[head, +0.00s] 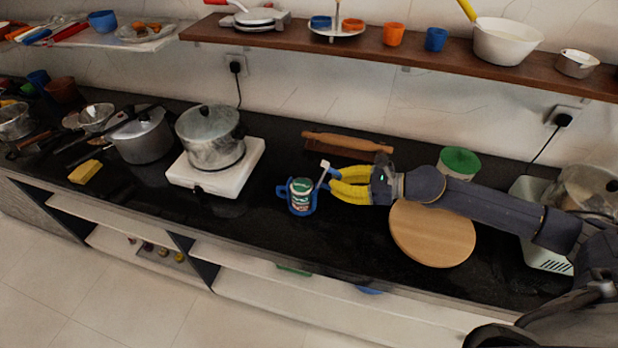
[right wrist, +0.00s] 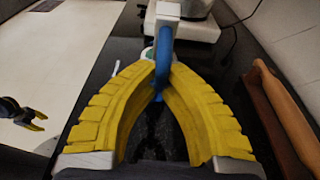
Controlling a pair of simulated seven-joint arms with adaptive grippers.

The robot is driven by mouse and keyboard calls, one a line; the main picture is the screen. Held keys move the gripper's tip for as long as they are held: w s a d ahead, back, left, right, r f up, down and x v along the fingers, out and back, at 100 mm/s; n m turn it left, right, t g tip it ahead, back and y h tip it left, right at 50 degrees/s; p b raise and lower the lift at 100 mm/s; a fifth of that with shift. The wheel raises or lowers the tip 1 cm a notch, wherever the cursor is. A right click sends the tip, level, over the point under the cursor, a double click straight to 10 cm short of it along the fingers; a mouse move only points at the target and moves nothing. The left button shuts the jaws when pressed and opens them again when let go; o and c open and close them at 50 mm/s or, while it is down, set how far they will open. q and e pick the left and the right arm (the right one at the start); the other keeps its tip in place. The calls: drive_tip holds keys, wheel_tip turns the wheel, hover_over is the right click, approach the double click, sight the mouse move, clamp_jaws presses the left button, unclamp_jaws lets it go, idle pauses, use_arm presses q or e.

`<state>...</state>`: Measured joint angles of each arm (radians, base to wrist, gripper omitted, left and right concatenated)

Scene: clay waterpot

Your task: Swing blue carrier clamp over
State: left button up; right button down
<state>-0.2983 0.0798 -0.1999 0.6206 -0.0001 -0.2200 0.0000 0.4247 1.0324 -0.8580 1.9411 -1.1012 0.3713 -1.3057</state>
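The blue carrier (head: 301,208) stands upright on the black counter around a jar with a green-and-white top (head: 301,186). A clamp with a white end (head: 323,172) rises, tilted, at its right side. In the right wrist view the clamp's white end (right wrist: 168,12) and blue bar (right wrist: 163,62) are seen close up. My right gripper (head: 334,182) comes in from the right. Its yellow fingertips (right wrist: 161,72) close in on both sides of the blue bar. My left gripper (right wrist: 37,116) shows only small at the left of the right wrist view, its tips apart and empty.
A steel pot (head: 212,150) sits on a white hotplate (head: 240,165) to the left. A rolling pin (head: 345,142) lies behind. A round wooden board (head: 433,240) and green-lidded tub (head: 460,162) lie near my right arm. Counter in front of the carrier is narrow.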

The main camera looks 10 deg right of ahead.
idle(0.4)
drive_tip(key=shift+f+y, duration=0.25)
drive_tip(key=shift+y, duration=0.05)
drive_tip(key=shift+s+d+f+t+y, duration=0.1)
drive_tip(key=shift+d+f+t+y, duration=0.1)
drive_tip(key=shift+t+y, duration=0.35)
drive_tip(key=shift+f+y, duration=0.15)
drive_tip(key=shift+y, duration=0.2)
drive_tip(key=c, duration=1)
unclamp_jaws()
drive_tip(key=shift+d, duration=0.1)
drive_tip(key=shift+v, duration=4)
